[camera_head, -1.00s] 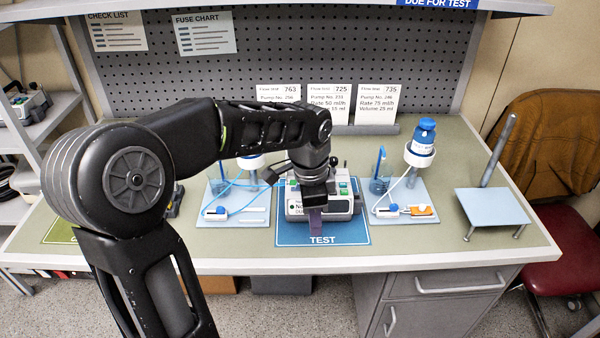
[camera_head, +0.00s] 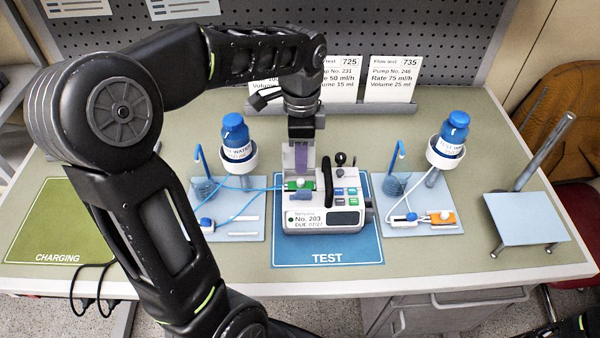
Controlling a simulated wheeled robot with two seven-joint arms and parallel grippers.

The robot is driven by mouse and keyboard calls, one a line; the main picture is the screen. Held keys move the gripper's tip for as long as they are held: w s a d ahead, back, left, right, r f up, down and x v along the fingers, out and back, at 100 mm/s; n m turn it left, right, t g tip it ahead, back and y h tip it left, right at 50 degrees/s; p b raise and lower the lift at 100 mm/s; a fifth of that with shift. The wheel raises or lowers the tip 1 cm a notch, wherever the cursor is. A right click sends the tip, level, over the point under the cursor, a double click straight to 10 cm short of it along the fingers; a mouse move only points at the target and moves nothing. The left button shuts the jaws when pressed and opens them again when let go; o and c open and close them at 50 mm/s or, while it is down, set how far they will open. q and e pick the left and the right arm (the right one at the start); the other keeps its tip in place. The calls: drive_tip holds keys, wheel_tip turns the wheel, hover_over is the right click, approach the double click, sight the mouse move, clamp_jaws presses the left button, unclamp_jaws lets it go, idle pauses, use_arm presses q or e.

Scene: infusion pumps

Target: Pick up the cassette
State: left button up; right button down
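The pump (camera_head: 325,213), a white and grey device labelled No. 203, stands on the blue TEST mat (camera_head: 330,250). A small green and white piece, apparently the cassette (camera_head: 298,185), sits at the pump's upper left, with a light blue tube running left from it. My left gripper (camera_head: 300,172) points down with its fingertips just above or at this piece. A purple pad shows at its fingers. The gap between the fingers is not clear, and neither is any contact. My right gripper is out of view.
Stands with blue bottles (camera_head: 236,135) (camera_head: 454,130) flank the pump. An orange and white piece (camera_head: 441,217) lies on the right board. A pale tilted plate (camera_head: 526,218) is at the far right. The green CHARGING mat (camera_head: 50,225) is clear. Cards (camera_head: 390,78) stand behind.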

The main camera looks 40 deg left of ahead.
sight(300, 181)
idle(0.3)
use_arm(q)
drive_tip(key=shift+f, duration=1.3)
drive_tip(key=shift+f+p, duration=0.3)
drive_tip(key=shift+p, duration=0.1)
wheel_tip(300, 181, down, 4)
drive_tip(key=shift+s+r+p, duration=0.1)
drive_tip(key=shift+r+p, duration=0.1)
drive_tip(key=shift+p, duration=0.35)
drive_tip(key=shift+f, duration=0.5)
drive_tip(key=shift+c, duration=0.4)
clamp_jaws()
